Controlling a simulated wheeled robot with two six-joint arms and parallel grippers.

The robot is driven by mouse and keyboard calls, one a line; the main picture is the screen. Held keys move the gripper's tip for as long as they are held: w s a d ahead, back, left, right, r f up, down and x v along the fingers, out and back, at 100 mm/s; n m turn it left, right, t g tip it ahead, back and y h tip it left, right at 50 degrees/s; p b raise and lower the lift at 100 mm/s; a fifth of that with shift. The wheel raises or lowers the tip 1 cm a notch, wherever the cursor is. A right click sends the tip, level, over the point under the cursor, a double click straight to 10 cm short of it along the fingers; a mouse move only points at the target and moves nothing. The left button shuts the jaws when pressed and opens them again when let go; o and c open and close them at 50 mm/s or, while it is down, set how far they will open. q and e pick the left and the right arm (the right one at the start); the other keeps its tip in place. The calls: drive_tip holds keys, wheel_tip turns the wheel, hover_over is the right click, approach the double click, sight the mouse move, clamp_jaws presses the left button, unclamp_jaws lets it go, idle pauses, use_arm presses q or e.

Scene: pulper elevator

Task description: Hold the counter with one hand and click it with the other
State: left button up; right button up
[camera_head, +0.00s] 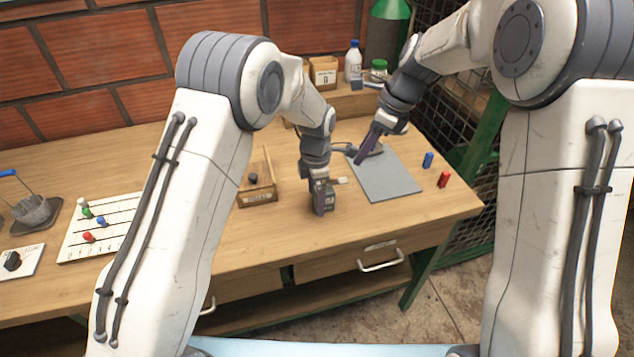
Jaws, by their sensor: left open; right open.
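A small dark block with a pale marking, which looks like the counter (331,201), stands near the front of the wooden table. My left gripper (322,198) is open and points down right at it. A finger overlaps it in the picture, and I cannot tell whether they touch. My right gripper (362,152) is open and slants down to the left over the back left part of the grey mat (388,178), to the right of and behind the counter. Its far finger is hard to make out.
A wooden box with a black knob (257,192) stands left of the counter. A blue piece (428,160) and a red piece (444,179) stand right of the mat. A white slider board (100,228) lies at the left. Bottles and boxes fill the back shelf. The table's front edge is clear.

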use_arm(q)
drive_tip(key=shift+f, duration=0.8)
drive_tip(key=c, duration=1.2)
clamp_jaws()
use_arm(e)
drive_tip(key=shift+c, duration=0.9)
clamp_jaws()
drive_tip(key=shift+w, duration=0.1)
